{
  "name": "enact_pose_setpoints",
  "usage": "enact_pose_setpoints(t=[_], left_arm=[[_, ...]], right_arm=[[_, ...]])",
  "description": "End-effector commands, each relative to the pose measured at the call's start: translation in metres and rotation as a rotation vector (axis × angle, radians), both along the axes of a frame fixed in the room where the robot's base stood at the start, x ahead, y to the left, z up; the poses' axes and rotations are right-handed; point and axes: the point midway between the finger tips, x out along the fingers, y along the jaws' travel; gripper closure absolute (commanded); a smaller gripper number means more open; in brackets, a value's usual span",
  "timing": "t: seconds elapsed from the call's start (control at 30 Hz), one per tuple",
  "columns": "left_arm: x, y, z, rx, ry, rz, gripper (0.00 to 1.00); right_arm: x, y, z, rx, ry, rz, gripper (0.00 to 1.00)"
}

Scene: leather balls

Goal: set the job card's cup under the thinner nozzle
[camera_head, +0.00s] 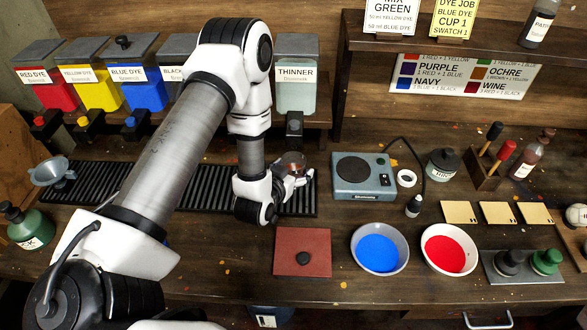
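The yellow job card (455,18) on the shelf reads dye job, blue dye, cup 1, swatch 1. The thinner dispenser (297,92) is a pale grey-green container with a white label, and its dark nozzle (294,124) hangs below it. My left gripper (300,177) is shut around a small clear cup (291,161) with a reddish tint at its rim. The cup is just below the nozzle in the picture, over the right end of the black slatted rack (300,202). The gripper hides the cup's lower part, and any number on it cannot be read. My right gripper is out of view.
Red (60,95), yellow (100,95) and blue (147,95) dye dispensers stand left of my arm. A scale (363,178) is right of the rack.

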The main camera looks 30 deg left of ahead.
Motion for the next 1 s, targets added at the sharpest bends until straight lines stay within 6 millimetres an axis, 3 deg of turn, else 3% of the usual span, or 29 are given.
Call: enact_pose_setpoints(t=[0.33, 0.47, 0.63, 0.8, 1.0], left_arm=[[0.000, 0.000, 0.007, 0.000, -0.001, 0.000, 0.15], [-0.018, -0.003, 0.009, -0.001, 0.003, 0.000, 0.15], [-0.061, -0.010, 0.027, -0.004, 0.004, 0.000, 0.15], [-0.095, -0.015, 0.052, 0.002, 0.007, -0.001, 0.15], [-0.109, -0.018, 0.052, 0.000, 0.002, -0.001, 0.15]], right_arm=[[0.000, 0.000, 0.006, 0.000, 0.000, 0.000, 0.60], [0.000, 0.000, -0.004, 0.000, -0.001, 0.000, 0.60], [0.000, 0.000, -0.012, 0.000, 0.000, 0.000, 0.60], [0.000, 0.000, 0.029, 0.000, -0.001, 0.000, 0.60], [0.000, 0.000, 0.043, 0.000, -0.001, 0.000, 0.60]])
